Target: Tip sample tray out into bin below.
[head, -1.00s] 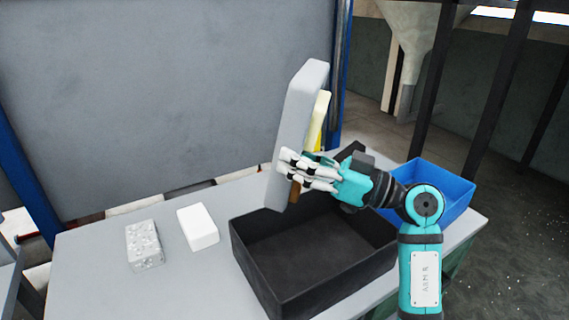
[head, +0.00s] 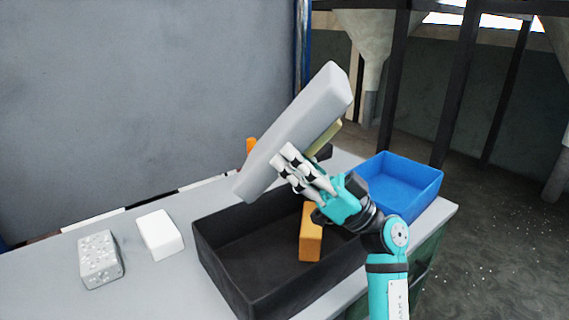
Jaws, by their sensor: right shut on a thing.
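My right gripper (head: 283,168) is shut on the grey sample tray (head: 290,130) and holds it above the black bin (head: 215,255). The tray is steeply tilted, its upper end to the right and its lower end to the left; its inside is turned away. A yellow piece (head: 332,136) shows partly behind the tray's right edge. An orange block (head: 311,235) is upright within the black bin's outline; whether it rests or is falling I cannot tell. Another orange piece (head: 251,145) shows beyond the tray, mostly hidden. My left gripper is not in view.
A blue bin (head: 400,180) stands at the table's right end. A white block (head: 160,235) and a speckled grey block (head: 100,258) lie left of the black bin on the grey table (head: 45,290). A large grey panel (head: 130,100) rises behind.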

